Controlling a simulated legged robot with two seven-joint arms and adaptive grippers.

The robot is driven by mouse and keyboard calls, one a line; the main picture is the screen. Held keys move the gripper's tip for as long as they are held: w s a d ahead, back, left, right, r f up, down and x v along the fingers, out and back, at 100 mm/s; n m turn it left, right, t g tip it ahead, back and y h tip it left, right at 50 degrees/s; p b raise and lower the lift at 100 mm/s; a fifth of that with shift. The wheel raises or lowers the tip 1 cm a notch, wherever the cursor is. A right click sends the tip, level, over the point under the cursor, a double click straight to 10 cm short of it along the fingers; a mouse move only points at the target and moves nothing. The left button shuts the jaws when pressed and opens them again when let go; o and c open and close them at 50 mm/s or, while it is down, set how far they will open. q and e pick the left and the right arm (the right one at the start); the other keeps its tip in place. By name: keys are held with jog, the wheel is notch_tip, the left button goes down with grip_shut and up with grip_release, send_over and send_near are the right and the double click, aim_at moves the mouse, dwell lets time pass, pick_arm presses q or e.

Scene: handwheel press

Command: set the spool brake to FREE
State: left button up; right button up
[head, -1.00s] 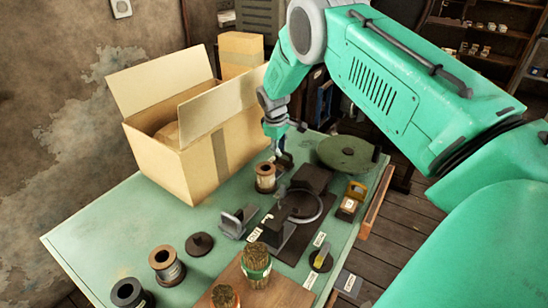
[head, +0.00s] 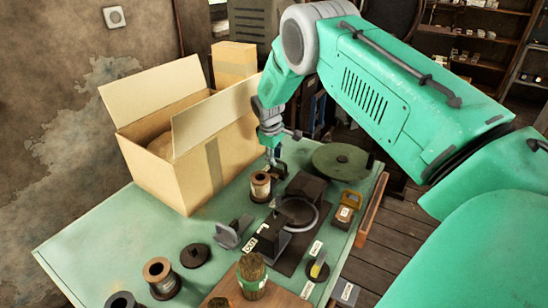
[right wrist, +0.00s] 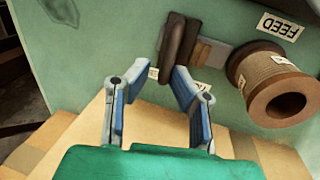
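The brake is probably the dark brown lever (right wrist: 180,42) on a grey-brown base on the green bench top. It stands beside a copper-coloured spool (right wrist: 278,88), and small white labels, too small to read, lie by its lower end. My right gripper (right wrist: 160,77) is open and empty. In the right wrist view the lever's lower end shows between and just beyond its fingertips; I cannot tell whether they touch. In the head view the right gripper (head: 276,160) hangs low behind the spool (head: 261,185), and the lever is hard to make out there. My left gripper is not in view.
An open cardboard box (head: 190,155) stands left of the gripper. A round green disc (head: 341,160) lies right of it. The handwheel press (head: 297,212), a FEED label (right wrist: 280,26) and several spools share the bench (head: 110,232).

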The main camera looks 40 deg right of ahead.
aim_at(271, 173)
notch_tip(271, 173, up, 12)
jog(key=a, duration=0.2)
jog(key=shift+s+f, duration=0.2)
jog(key=shift+s, duration=0.05)
dwell(0.4)
